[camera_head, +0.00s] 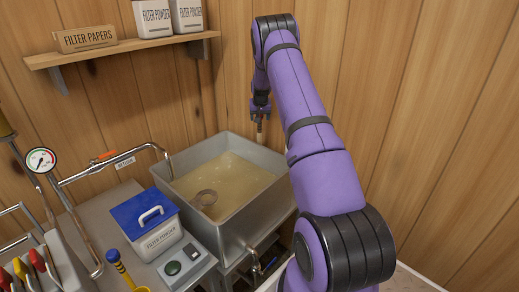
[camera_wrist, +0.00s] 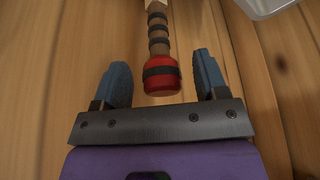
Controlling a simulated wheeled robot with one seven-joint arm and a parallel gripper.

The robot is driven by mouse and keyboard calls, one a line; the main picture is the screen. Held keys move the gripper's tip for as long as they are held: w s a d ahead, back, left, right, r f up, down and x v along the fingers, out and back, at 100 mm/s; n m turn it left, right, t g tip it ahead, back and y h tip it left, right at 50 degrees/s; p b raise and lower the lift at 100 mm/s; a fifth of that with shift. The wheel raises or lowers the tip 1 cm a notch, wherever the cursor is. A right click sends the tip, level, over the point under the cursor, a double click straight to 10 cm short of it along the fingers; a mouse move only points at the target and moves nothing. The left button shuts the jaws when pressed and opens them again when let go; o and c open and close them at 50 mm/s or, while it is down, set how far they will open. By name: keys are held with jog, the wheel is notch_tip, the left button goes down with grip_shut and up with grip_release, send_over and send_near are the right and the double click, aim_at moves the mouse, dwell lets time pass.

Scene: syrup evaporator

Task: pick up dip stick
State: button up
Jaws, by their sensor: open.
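The dip stick (camera_wrist: 159,30) shows in the wrist view as a wooden rod with black bands and a red, black-banded knob at its near end. My gripper (camera_wrist: 162,78) is open, with one blue finger on each side of the red knob and a visible gap on both sides. In the head view my gripper (camera_head: 260,107) is at the back, by the wooden wall, above the far right corner of the metal pan. A small pale part of the stick (camera_head: 260,137) shows just below it; the rest is hidden.
A shelf (camera_head: 110,50) with filter supplies hangs on the wall at upper left.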

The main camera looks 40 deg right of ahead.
jog(key=shift+x, duration=1.35)
jog(key=shift+c, duration=0.5)
grip_shut()
jog(key=shift+r, duration=0.15)
notch_tip(320, 180, up, 28)
